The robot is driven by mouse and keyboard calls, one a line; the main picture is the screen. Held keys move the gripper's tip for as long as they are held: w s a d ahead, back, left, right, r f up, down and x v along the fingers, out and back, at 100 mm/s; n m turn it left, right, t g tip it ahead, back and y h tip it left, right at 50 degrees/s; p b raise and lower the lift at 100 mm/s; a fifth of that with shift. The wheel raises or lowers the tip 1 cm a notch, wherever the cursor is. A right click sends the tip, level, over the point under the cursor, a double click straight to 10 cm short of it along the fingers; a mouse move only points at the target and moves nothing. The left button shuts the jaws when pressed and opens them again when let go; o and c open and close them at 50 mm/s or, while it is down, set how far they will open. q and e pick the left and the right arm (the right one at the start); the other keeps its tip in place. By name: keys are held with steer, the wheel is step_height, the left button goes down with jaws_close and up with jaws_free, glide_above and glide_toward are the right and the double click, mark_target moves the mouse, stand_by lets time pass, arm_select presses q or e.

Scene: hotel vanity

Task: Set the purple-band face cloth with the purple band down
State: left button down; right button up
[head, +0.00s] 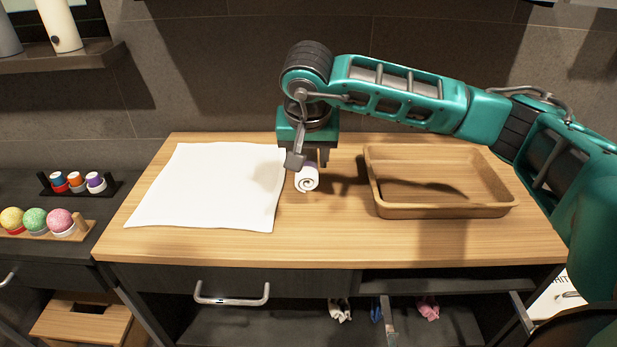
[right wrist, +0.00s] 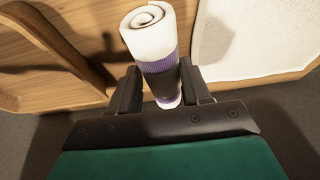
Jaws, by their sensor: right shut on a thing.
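The purple-band face cloth (head: 307,178) is a white roll with a purple band. In the head view its spiral end faces me, just right of the white towel and over the wooden vanity top. My right gripper (head: 309,160) points down and is shut on it. In the right wrist view the rolled cloth (right wrist: 152,32) lies between the two fingers (right wrist: 160,85), with purple bands around it. I cannot tell whether the cloth touches the wood. My left gripper is not in view.
A flat white towel (head: 210,185) covers the left of the vanity top (head: 330,240). An empty wooden tray (head: 440,211) stands at the right. Racks with small rolls (head: 77,183) and coloured balls (head: 36,220) are far left. Bare wood lies in front of the cloth.

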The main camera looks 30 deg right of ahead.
mark_target(307, 160)
step_height(307, 160, down, 5)
steer(key=shift+r, duration=0.15)
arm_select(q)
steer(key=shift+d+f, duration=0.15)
arm_select(e)
steer(key=shift+f+b, duration=0.2)
steer(key=shift+b, duration=0.15)
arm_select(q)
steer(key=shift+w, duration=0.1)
arm_select(e)
steer(key=o, duration=1)
steer(key=shift+r, duration=0.1)
steer(key=shift+r, duration=0.2)
steer(key=p+v, duration=0.1)
steer(key=v, duration=0.9)
steer(key=shift+s+a+r, duration=0.1)
steer(key=shift+a+r, duration=0.05)
steer(key=shift+r, duration=0.15)
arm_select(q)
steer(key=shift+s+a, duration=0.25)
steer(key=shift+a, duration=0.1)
arm_select(e)
steer(key=shift+s+a+r, duration=0.1)
steer(key=shift+s+r, duration=0.15)
steer(key=shift+r, duration=0.25)
